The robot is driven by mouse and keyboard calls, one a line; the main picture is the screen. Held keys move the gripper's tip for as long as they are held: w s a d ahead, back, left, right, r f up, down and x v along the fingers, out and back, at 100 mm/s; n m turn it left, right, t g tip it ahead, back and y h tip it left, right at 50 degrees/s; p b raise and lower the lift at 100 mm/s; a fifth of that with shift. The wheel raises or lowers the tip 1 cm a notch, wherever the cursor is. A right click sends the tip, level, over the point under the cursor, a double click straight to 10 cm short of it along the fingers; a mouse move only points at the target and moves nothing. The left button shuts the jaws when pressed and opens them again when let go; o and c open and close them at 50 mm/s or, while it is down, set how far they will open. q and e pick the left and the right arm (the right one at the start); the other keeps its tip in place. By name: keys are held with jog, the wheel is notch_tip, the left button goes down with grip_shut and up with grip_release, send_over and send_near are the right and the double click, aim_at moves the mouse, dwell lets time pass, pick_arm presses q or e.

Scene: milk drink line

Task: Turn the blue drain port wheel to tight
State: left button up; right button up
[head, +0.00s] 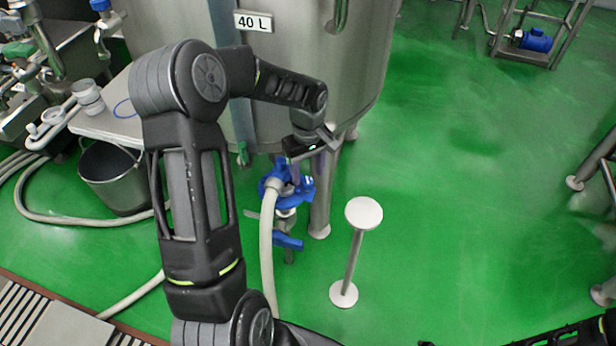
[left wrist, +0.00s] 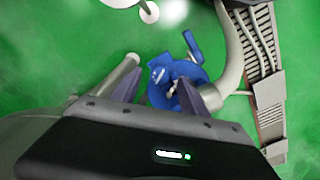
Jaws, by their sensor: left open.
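The blue drain port wheel (head: 304,192) is at the outlet under the tank, partly behind my left gripper and the pale hose. My left gripper (head: 303,168) is above it, pointing down, jaws apart. In the left wrist view the blue wheel (left wrist: 160,97) shows between and beyond the two open fingers (left wrist: 158,88). I cannot tell whether the fingers touch it. A lower blue handle (head: 287,241) is below the wheel; a blue lever (left wrist: 193,46) also shows in the left wrist view. Part of my right arm shows at the bottom right; its gripper does not clearly show.
The steel tank (head: 300,50) marked 40 L stands behind on legs (head: 320,200). A pale hose (head: 267,250) runs down from the port. A white round-topped stand (head: 363,213) is to the right. A grey bucket (head: 112,180) is at left. Green floor at right is mostly clear.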

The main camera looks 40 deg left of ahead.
aim_at(307, 183)
pick_arm(q)
jog(key=shift+f, duration=1.3)
grip_shut()
